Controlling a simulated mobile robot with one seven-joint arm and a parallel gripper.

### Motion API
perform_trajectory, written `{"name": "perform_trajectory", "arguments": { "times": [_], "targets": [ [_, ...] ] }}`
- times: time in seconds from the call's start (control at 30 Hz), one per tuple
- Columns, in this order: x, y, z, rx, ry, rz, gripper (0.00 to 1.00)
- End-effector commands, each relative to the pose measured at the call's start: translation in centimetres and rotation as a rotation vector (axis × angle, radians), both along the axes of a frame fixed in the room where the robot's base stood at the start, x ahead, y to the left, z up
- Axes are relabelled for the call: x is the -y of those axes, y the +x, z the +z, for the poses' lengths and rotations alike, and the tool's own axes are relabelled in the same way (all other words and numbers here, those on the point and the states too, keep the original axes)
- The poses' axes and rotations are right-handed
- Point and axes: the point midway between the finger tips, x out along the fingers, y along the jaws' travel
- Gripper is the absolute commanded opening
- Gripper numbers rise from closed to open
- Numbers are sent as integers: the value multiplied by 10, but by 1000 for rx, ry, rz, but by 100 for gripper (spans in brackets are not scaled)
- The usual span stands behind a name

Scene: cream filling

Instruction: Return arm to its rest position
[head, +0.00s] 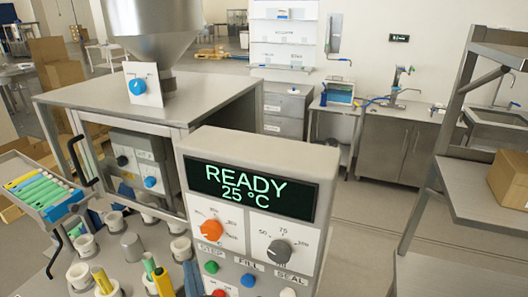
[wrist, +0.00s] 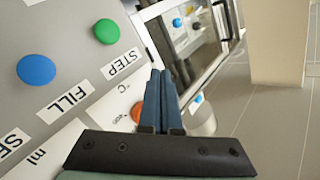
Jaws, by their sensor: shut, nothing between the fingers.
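My gripper (wrist: 162,75) shows in the wrist view with its two blue-grey fingers together and nothing between them. It is in front of the control panel (wrist: 60,50), which has a green STEP button (wrist: 107,31), a blue FILL button (wrist: 36,69) and an orange knob (wrist: 137,112) partly behind the fingers. In the head view, the blue-grey fingers (head: 192,280) show at the bottom edge, just left of the panel. The panel's display (head: 250,188) reads READY 25 °C. The rest of my arm is out of view.
A steel machine with a hopper (head: 150,25) stands behind the panel. White cups (head: 87,246) and coloured tubes (head: 160,280) stand at the lower left, near a tray of tubes (head: 70,215). A shelf (head: 490,195) with a cardboard box (head: 510,178) is at right. Floor between is clear.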

Motion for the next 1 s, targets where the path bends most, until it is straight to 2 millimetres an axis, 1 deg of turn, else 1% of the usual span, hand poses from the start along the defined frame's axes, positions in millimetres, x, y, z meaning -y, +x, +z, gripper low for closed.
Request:
{"name": "perform_trajectory", "arguments": {
  "times": [0.03,0.07,0.1,0.17,0.2,0.27,0.3,0.37,0.4,0.47,0.5,0.6,0.7,0.8,0.83,1.0],
  "targets": [
    [6,10,35,79,-23,-13,0],
    [10,14,55,122,-39,-22,0],
    [15,19,83,179,-63,-38,0],
    [25,21,125,264,-100,-66,0],
    [33,21,153,321,-123,-89,0],
    [45,16,196,408,-161,-132,0],
    [55,10,224,466,-187,-165,0],
    [70,-2,266,553,-223,-223,0],
    [81,-14,293,609,-244,-264,0],
    [97,-33,328,685,-273,-331,0],
    [106,-47,349,730,-288,-374,0],
    [128,-82,390,826,-316,-475,0],
    [142,-109,414,886,-327,-548,0],
    [150,-124,426,917,-332,-589,0],
    [152,-126,428,921,-334,-597,0],
    [153,-129,431,926,-334,-604,0]
  ]
}}
